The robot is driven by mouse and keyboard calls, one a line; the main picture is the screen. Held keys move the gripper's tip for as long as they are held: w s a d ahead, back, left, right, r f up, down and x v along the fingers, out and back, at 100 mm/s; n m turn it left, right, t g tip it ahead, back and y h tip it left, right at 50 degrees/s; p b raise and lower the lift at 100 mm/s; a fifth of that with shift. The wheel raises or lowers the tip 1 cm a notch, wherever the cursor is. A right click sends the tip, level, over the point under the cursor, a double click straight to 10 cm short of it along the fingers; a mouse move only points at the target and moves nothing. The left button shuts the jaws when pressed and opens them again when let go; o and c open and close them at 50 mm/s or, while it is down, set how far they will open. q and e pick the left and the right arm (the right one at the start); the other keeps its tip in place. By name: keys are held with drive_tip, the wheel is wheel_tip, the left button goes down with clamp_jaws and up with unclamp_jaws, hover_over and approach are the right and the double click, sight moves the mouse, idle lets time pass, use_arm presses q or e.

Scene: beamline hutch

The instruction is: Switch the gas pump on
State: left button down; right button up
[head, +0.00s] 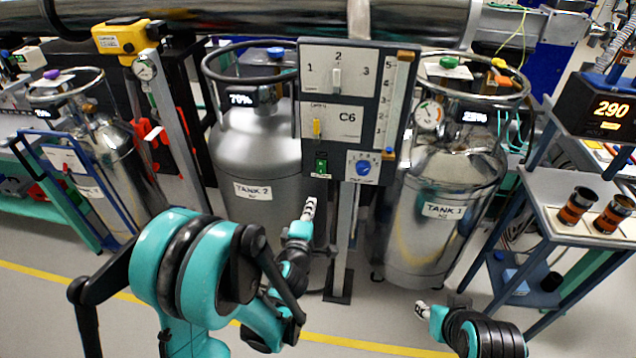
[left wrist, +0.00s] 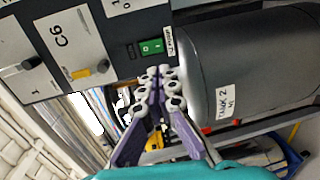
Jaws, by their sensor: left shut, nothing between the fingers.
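A green rocker switch (head: 321,166) sits on the dark lower left part of the control panel (head: 334,120), with a small white label below it. It also shows in the left wrist view (left wrist: 151,46), just beyond my fingertips; the label is too small to read fully. My left gripper (head: 309,208) is shut and empty, a little below the switch in the head view. In the left wrist view its fingertips (left wrist: 160,78) are together, and I cannot tell contact with the panel. My right gripper (head: 422,310) is low in front of Tank 3; its opening is unclear.
Tank 2 (head: 253,150) stands left of the panel post and Tank 3 (head: 440,210) right of it. A blue dial (head: 363,167) is right of the switch, a yellow lever (head: 316,127) above it. A cart (head: 560,190) with two dark cylinders stands at the right.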

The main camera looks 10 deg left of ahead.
use_arm(q)
drive_tip(key=p, duration=0.5)
approach(321, 172)
drive_tip(key=w, duration=0.4)
drive_tip(key=w+f, duration=0.1)
drive_tip(key=shift+w+b, duration=0.35)
drive_tip(key=shift+w, duration=0.55)
